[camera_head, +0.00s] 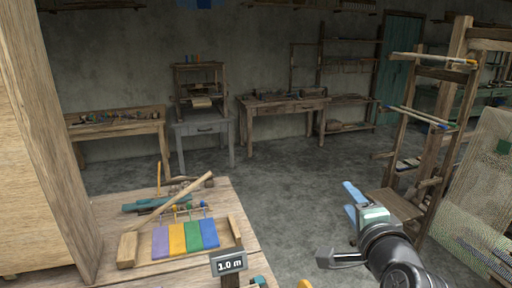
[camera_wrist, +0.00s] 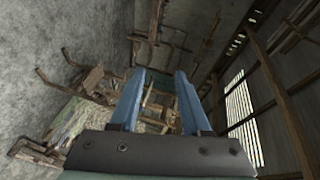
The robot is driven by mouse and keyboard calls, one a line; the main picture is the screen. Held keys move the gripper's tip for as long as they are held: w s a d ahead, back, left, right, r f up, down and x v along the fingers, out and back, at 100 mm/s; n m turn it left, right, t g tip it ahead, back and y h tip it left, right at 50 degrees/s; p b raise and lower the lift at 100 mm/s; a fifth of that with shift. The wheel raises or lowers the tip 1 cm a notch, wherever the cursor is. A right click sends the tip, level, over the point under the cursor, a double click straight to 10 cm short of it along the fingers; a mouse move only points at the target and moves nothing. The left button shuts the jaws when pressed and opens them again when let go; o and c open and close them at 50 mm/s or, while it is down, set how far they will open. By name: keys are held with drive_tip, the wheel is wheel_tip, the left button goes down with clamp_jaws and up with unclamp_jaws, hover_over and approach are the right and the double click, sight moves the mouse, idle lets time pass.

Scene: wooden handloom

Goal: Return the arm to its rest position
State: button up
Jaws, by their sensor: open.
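My gripper (camera_head: 351,203) is raised in the open room, to the right of the near wooden table, in the head view. Its two blue fingers point up and to the left. In the wrist view, the fingers of my gripper (camera_wrist: 160,92) stand apart with nothing between them. The wrist view is tilted and looks past the fingers at the far room, with walls, wooden frames and a bright slatted window (camera_wrist: 243,120). My gripper touches nothing that I can see.
A wooden loom frame (camera_head: 440,130) and a woven panel (camera_head: 480,205) stand at right. The grey floor (camera_head: 285,190) between is clear. A wooden post (camera_head: 45,130) rises at left.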

drive_tip(key=s+a+r+n+t, duration=0.1)
drive_tip(key=a+r+n+t, duration=0.15)
drive_tip(key=r, duration=0.35)
drive_tip(key=s+a+r+n+t, duration=0.1)
drive_tip(key=s+a+r+n, duration=0.1)
drive_tip(key=a+r+n, duration=0.3)
drive_tip(key=s+a+r+n+t, duration=0.4)
drive_tip(key=s+r, duration=0.4)
drive_tip(key=r, duration=0.2)
drive_tip(key=s+a+r+n+t, duration=0.4)
drive_tip(key=s+a+r+n, duration=0.1)
drive_tip(key=s+r, duration=0.4)
drive_tip(key=shift+s+a+r+y+b, duration=0.3)
drive_tip(key=shift+a+r+b, duration=0.2)
drive_tip(key=shift+a, duration=0.25)
drive_tip(key=shift+w, duration=0.1)
